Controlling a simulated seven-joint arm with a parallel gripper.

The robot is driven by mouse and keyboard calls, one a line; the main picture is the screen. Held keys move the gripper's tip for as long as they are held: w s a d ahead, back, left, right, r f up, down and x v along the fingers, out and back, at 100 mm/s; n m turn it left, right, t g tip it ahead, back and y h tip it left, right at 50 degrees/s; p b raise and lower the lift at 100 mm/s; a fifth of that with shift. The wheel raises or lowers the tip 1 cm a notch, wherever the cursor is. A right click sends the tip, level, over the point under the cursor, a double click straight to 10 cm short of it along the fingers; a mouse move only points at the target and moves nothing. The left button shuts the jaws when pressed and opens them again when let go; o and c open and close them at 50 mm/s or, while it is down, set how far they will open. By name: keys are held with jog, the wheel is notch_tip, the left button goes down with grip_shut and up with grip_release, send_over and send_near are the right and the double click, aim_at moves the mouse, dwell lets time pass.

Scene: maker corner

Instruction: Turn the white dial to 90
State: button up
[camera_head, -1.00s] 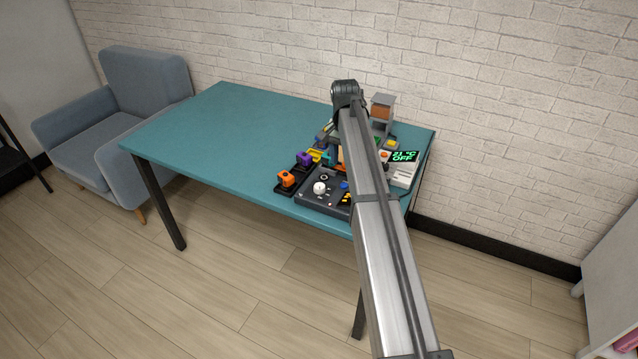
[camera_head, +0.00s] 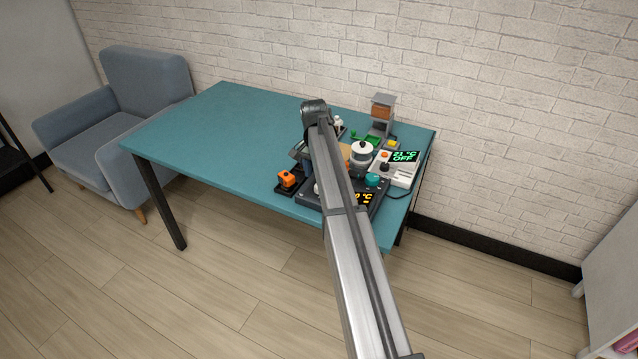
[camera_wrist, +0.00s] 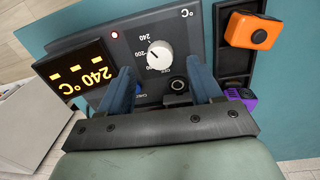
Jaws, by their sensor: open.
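The white dial (camera_wrist: 159,54) is on a dark control panel (camera_wrist: 200,18) in the wrist view. Printed numbers, 240 and 200 among them, stand around it. An orange display (camera_wrist: 84,76) on the panel reads 240 °C, turned round in this view. My gripper (camera_wrist: 161,69) is open, its two blue fingers pointing towards the dial, one on each side in the picture. Whether they touch it I cannot tell. In the head view the dial (camera_head: 317,188) shows only as a sliver beside my arm, and the panel's display (camera_head: 364,198) is partly covered.
An orange block (camera_wrist: 253,31) sits in a black holder right of the panel, with a purple block (camera_wrist: 240,98) near it. In the head view a white device (camera_head: 403,172) reading 21 °C OFF and a lidded pot (camera_head: 362,152) stand behind. The teal table (camera_head: 215,125) is clear on the left.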

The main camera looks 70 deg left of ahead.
jog(key=shift+w+d+f, duration=0.1)
jog(key=shift+f, duration=2.1)
jog(key=c, duration=1.1)
